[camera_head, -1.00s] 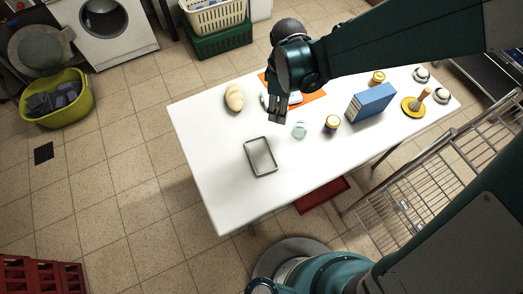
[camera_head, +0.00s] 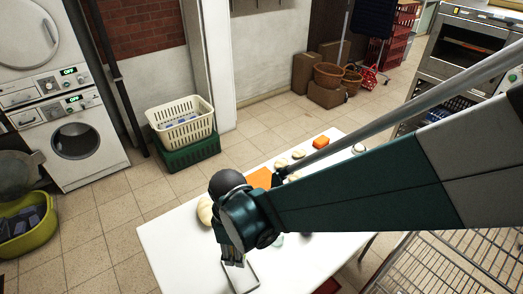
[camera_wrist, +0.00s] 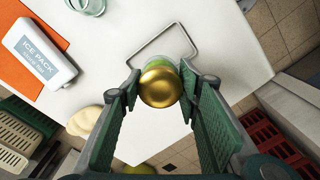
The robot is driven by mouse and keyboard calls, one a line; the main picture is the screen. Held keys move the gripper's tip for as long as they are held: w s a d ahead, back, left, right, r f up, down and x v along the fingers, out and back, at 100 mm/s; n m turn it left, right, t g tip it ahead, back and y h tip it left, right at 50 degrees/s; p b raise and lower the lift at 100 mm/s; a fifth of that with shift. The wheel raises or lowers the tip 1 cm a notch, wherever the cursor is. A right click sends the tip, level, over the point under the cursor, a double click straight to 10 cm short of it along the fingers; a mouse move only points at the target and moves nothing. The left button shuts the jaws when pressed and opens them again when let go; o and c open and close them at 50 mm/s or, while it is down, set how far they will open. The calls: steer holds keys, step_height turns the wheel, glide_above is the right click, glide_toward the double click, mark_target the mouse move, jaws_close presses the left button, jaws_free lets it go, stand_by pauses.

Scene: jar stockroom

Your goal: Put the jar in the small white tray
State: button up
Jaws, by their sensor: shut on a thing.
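My gripper (camera_wrist: 160,78) is shut on a jar with a shiny gold lid (camera_wrist: 160,88) and greenish sides; the lid faces the wrist camera. The small white tray has a grey rim (camera_wrist: 189,40) and lies on the white table just beyond the jar in the wrist view. The jar overlaps the tray's near edge in that view; its exact height above the table cannot be told. The jar is not clear there.
A white ice pack (camera_wrist: 40,50) lies on an orange cloth (camera_wrist: 12,78). A cream-coloured rounded item (camera_wrist: 85,120) is left of my gripper in the wrist view. A glass item (camera_wrist: 90,5) stands near the tray. Stacked baskets (camera_head: 185,125) are on the floor behind the table.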

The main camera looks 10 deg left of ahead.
steer(key=shift+f, duration=0.1)
steer(key=b, duration=0.2)
glide_above(240, 271)
steer(key=shift+f, duration=2.85)
steer(key=shift+s+f, duration=0.1)
steer(key=shift+f+b, duration=0.35)
steer(key=shift+f, duration=1.6)
steer(key=shift+f, duration=0.2)
steer(key=o, duration=1)
steer(key=shift+r, duration=0.25)
steer(key=shift+r+p, duration=1.5)
steer(key=shift+r, duration=4.45)
